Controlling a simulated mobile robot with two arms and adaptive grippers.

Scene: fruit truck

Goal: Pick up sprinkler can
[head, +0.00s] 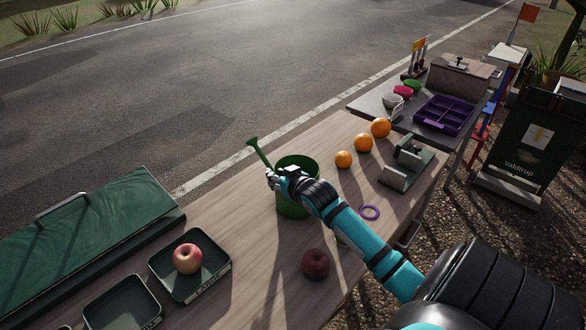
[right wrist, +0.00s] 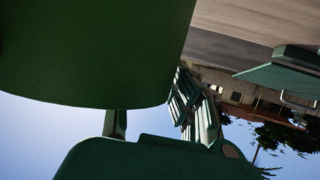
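The green sprinkler can (head: 290,209) stands on the wooden table, its long spout pointing up and left toward the road. My right gripper (head: 272,178) is at the can, in front of its upper body near the base of the spout. My arm hides part of the can. In the right wrist view, the can's green surface (right wrist: 90,50) fills the upper left, very close to the camera. Whether the fingers are closed around any part of the can is not clear. My left gripper is not in view.
A dark red apple (head: 316,263) lies in front. A tray (head: 218,284) with another apple (head: 187,258) and a green case (head: 85,240) are at the left. A scale-like device (head: 407,163) stands at the right.

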